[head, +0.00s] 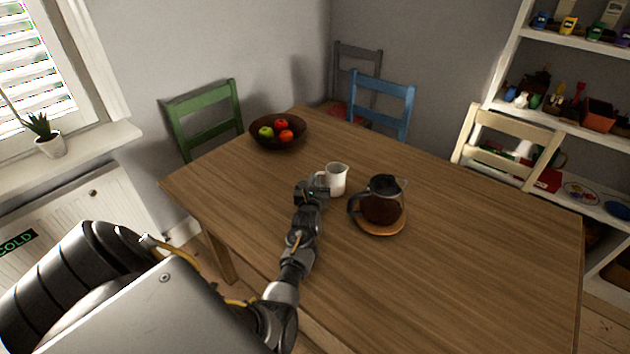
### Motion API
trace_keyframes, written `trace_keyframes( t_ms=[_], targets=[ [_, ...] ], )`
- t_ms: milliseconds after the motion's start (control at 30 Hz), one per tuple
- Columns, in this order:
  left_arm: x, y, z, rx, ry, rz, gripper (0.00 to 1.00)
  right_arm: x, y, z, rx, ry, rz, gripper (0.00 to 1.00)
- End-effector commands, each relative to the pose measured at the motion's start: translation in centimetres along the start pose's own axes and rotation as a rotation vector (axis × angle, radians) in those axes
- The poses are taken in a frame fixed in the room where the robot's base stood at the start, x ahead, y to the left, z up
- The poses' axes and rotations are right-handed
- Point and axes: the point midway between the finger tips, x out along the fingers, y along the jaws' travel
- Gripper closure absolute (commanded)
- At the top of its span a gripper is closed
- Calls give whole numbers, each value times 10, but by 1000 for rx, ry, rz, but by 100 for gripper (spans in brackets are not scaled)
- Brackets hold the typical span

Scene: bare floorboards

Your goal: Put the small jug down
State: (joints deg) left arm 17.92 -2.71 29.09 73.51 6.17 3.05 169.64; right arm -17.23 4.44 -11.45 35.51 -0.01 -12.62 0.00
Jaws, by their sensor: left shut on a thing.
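The small jug (337,180) is white and upright, at the middle left of the wooden table (470,260). My left gripper (319,190) is at the jug's left side, shut on it where its handle is. The fingertips are small and partly hidden against the jug. I cannot tell whether the jug's base touches the tabletop or is slightly above it. My right gripper is not in view.
A glass coffee pot (382,203) with dark contents stands on a round wooden coaster (380,232), close to the right of the jug. A fruit bowl (264,137) sits at the table's far left corner. The table's right side is clear. Chairs stand around the far edges.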

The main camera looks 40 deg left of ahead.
Motion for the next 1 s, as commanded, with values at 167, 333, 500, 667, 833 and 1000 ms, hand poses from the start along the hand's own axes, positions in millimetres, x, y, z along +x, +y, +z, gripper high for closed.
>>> trace_keyframes(
  t_ms=[167, 333, 500, 667, 833, 1000],
  targets=[
    [0, 0, -2, 0, 0, -1, 79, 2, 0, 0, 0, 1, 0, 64],
    [0, 0, -2, 0, 0, 0, 69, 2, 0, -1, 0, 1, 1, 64],
    [0, 0, -2, 0, 0, 0, 69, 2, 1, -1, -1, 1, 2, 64],
    [-9, 0, -1, -1, 1, 0, 69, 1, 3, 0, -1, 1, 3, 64],
    [-39, 0, -2, -2, 2, 1, 69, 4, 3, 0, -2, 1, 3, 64],
    [-63, 0, -1, -1, 1, 0, 69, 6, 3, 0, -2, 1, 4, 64]
  ],
)
